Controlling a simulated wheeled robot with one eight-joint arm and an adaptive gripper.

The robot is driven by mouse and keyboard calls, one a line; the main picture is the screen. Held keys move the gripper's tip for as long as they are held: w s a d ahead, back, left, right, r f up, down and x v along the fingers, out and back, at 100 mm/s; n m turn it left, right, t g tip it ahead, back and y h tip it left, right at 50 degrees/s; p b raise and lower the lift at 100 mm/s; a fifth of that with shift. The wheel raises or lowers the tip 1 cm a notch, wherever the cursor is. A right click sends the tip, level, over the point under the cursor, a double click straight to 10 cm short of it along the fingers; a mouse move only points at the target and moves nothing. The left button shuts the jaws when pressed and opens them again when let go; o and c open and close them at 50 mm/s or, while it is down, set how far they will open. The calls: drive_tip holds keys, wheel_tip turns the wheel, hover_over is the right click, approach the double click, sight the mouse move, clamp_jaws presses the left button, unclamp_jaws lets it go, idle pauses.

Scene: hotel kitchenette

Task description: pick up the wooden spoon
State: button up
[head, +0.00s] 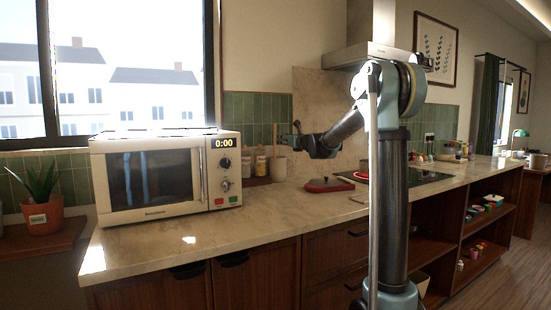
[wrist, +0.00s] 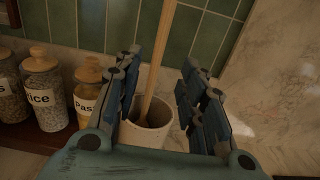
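The wooden spoon (wrist: 161,62) stands in a pale crock (wrist: 151,127) in the wrist view, its handle leaning slightly and running out of the top of the picture. Its lower end is hidden inside the crock. My gripper (wrist: 162,60) is open, with one finger on each side of the handle in the picture and visible gaps to both. I cannot tell how deep the handle sits between the fingers. In the head view my gripper (head: 296,139) is over the back of the counter, near the crock (head: 279,169).
Labelled jars (wrist: 43,90) stand left of the crock on a wooden board. A tiled wall (wrist: 205,35) is close behind. A white microwave (head: 166,172) is left on the counter (head: 245,220). A red-based object (head: 329,185) lies right, before the cooktop (head: 415,176).

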hover_over(275, 151)
drive_tip(key=w, duration=0.1)
drive_tip(key=shift+a, duration=0.1)
idle(0.6)
clamp_jaws()
